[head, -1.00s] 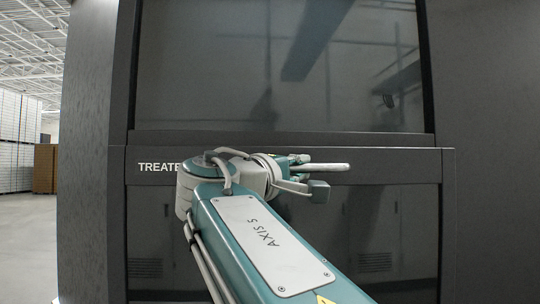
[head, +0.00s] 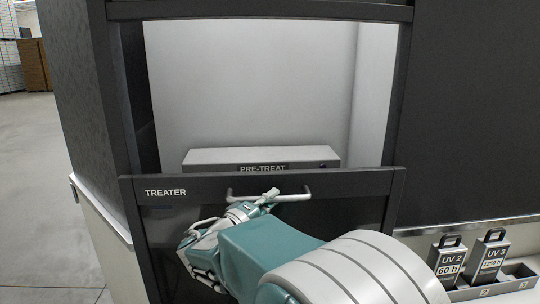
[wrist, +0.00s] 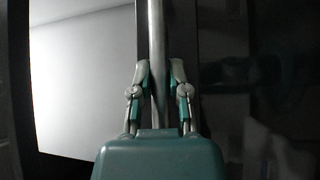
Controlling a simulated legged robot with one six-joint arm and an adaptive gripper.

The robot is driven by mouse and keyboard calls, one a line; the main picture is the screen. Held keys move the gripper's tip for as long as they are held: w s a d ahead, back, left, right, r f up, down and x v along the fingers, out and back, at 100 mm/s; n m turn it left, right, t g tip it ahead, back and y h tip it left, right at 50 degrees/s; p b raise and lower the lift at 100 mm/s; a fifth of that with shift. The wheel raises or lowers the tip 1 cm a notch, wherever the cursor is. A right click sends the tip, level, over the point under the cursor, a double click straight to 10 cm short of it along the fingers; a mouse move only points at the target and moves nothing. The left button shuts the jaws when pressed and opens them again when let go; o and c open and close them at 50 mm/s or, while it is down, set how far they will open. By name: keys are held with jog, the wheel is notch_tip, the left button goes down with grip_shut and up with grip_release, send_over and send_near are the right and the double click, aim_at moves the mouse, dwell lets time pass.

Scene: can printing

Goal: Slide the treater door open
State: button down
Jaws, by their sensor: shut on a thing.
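The treater door (head: 350,184) is a dark framed panel marked TREATER in the head view. It stands lowered, and above it the treater's white interior is open to view. A light bar handle (head: 300,197) runs across the door's top rail. My arm hides part of the door's lower area.
A box marked PRE-TREAT (head: 260,158) sits inside the opening. At lower right, cartridges marked UV 2 (head: 448,262) and UV 3 (head: 489,258) stand in a grey holder (head: 508,283). Open floor (head: 35,150) lies to the left.

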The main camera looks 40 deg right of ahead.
notch_tip(320, 180, down, 20)
jog(key=shift+r, duration=0.1)
jog(key=c, duration=0.6)
grip_release()
jog(key=shift+d, duration=0.2)
jog(key=shift+w, duration=0.1)
jog(key=v, duration=1.2)
